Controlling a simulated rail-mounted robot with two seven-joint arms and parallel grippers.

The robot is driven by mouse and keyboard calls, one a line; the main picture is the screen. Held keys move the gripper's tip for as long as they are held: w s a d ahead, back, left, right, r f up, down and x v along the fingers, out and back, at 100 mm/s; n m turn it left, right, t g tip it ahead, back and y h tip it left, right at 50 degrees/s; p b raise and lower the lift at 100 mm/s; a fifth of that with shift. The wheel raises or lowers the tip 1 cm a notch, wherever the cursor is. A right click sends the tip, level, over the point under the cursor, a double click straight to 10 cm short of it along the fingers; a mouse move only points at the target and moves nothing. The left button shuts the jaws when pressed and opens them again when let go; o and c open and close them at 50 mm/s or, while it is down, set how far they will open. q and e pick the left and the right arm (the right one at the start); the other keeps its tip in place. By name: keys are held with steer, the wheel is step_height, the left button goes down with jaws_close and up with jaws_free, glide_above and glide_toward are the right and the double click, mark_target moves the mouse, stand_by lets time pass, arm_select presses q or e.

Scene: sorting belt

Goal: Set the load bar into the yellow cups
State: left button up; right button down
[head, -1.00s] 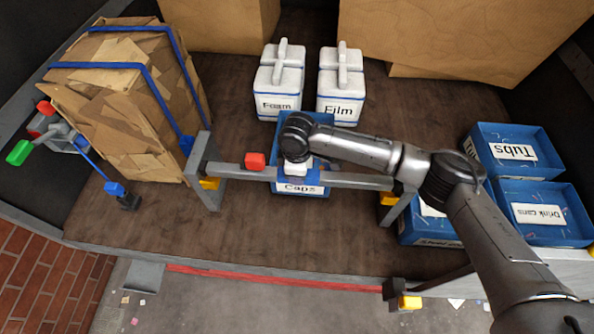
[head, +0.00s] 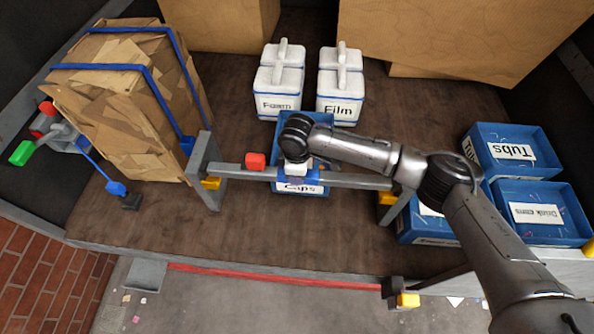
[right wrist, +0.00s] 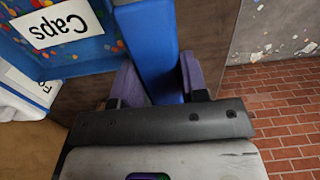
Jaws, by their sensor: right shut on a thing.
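The load bar (head: 345,181) is a long grey bar with a red block (head: 255,161) on it and a blue middle section. My right gripper (head: 296,170) is shut on that blue section, which shows between its purple fingers in the right wrist view (right wrist: 155,60). The bar runs across the picture above the deck, between grey upright pieces at both ends. Yellow cups show at the left end (head: 210,183) and the right end (head: 388,198), just below the bar. I cannot tell whether the bar ends touch them. My left gripper is out of view.
A blue Caps bin (head: 302,188) stands beneath the bar. Foam (head: 278,103) and Film (head: 340,106) containers stand behind. Blue bins (head: 548,235) are at right, a strapped cardboard bale (head: 120,100) at left. Another yellow piece (head: 408,300) is at the deck's front edge.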

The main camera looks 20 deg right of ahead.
steer(key=shift+f, duration=0.45)
stand_by(0.3)
steer(key=shift+f+b, duration=0.5)
steer(key=shift+f, duration=0.4)
steer(key=shift+f, duration=0.8)
steer(key=c, duration=0.8)
jaws_free()
steer(key=shift+w, duration=0.1)
steer(key=shift+o, duration=1.2)
steer(key=shift+f, duration=0.1)
steer(key=shift+f+b, duration=0.15)
steer(key=shift+b, duration=0.15)
step_height(320, 180, up, 13)
steer(key=shift+r+b, duration=0.1)
steer(key=shift+b, duration=1.15)
steer(key=shift+r, duration=0.5)
